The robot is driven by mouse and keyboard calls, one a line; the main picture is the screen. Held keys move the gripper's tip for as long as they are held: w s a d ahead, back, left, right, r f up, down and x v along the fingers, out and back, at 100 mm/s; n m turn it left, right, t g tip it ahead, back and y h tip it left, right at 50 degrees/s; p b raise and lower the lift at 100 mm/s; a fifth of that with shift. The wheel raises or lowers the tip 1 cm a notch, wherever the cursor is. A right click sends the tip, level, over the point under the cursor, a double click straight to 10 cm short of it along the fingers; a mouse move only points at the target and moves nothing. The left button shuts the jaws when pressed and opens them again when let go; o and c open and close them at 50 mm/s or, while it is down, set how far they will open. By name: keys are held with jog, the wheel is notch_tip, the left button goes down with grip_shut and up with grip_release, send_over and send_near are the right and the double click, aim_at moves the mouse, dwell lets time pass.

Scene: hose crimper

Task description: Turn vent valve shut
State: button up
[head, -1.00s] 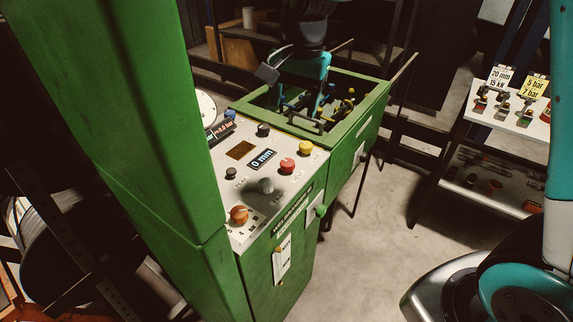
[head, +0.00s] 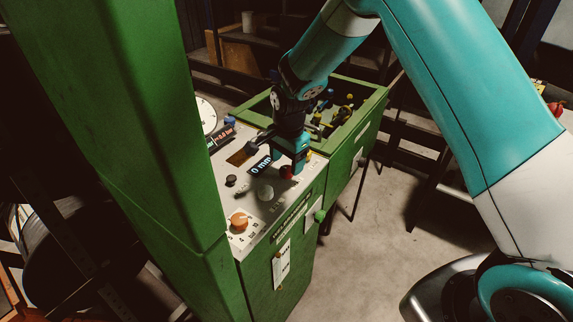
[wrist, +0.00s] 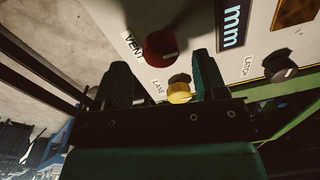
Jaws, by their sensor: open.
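The vent valve is a round red knob (wrist: 161,48) next to the label "VENT" on the pale control panel; in the head view it shows as a small red patch (head: 286,172) just below my gripper. My gripper (head: 289,158) is open and points down over the panel. In the wrist view its two dark green fingers (wrist: 161,66) stand on either side of the knob's line, with the knob just beyond the fingertips. No contact with the knob shows.
A yellow knob (wrist: 179,93) sits close to the red one, between my fingers in the wrist view. A black "LATCH" knob (wrist: 280,68), a grey knob (head: 265,193) and an orange knob (head: 239,220) are nearby. A tall green cabinet (head: 120,130) stands at left.

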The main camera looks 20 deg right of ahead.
aim_at(287, 169)
jog(key=shift+w+f, duration=0.1)
jog(key=shift+f, duration=1.4)
jog(key=shift+c, duration=0.2)
jog(key=c, duration=0.9)
